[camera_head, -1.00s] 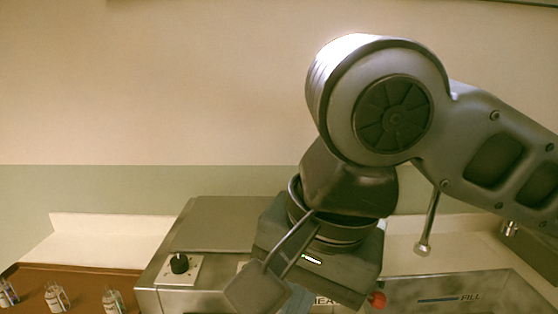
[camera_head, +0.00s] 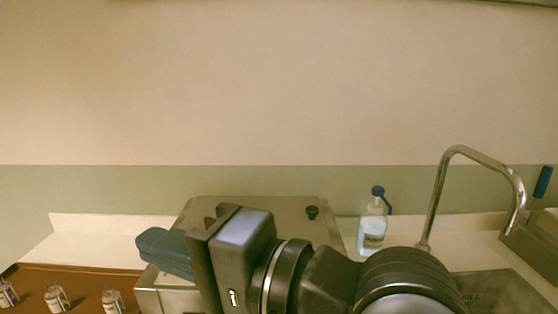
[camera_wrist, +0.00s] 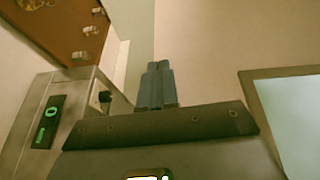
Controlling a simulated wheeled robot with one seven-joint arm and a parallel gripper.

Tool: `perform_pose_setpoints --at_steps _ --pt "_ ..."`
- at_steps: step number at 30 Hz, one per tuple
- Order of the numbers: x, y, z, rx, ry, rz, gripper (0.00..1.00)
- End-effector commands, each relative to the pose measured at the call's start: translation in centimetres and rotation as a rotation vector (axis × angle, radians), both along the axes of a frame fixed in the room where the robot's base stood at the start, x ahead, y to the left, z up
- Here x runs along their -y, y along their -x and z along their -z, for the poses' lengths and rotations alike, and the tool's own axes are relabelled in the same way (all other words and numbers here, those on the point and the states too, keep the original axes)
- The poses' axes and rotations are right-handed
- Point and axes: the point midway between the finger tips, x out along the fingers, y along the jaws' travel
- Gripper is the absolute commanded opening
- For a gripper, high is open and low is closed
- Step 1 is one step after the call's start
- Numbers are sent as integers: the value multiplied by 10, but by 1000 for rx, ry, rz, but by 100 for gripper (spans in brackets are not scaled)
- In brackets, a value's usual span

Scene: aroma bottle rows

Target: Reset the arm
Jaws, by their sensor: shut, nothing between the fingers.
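My gripper (camera_head: 165,252) is in the lower left middle of the head view, pointing left above the front left part of a metal box. Its blue-grey fingers lie together, with nothing held. In the wrist view my gripper (camera_wrist: 157,72) also shows shut and empty at the picture's middle. My arm covers the lower middle of the head view and hides part of the metal box and the counter.
The steel box (camera_head: 270,208) stands under my gripper. Small labelled bottles (camera_head: 57,298) stand in a row on a brown tray (camera_head: 85,277) at lower left. A clear bottle with a blue cap (camera_head: 373,232), a curved tap (camera_head: 440,195) and a sink (camera_head: 505,290) are at right.

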Motion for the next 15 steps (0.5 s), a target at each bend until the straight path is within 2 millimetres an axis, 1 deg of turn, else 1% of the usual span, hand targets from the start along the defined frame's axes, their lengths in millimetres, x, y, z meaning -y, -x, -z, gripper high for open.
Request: perform_pose_setpoints --at_steps 3,5,8,11,15 --pt "15 -6 13 35 -78 117 0" --pt "25 -9 21 55 -100 184 0" --pt "44 -11 39 88 -114 298 0" --pt "65 -9 60 119 -101 416 0" --pt "98 2 97 159 -34 576 0"
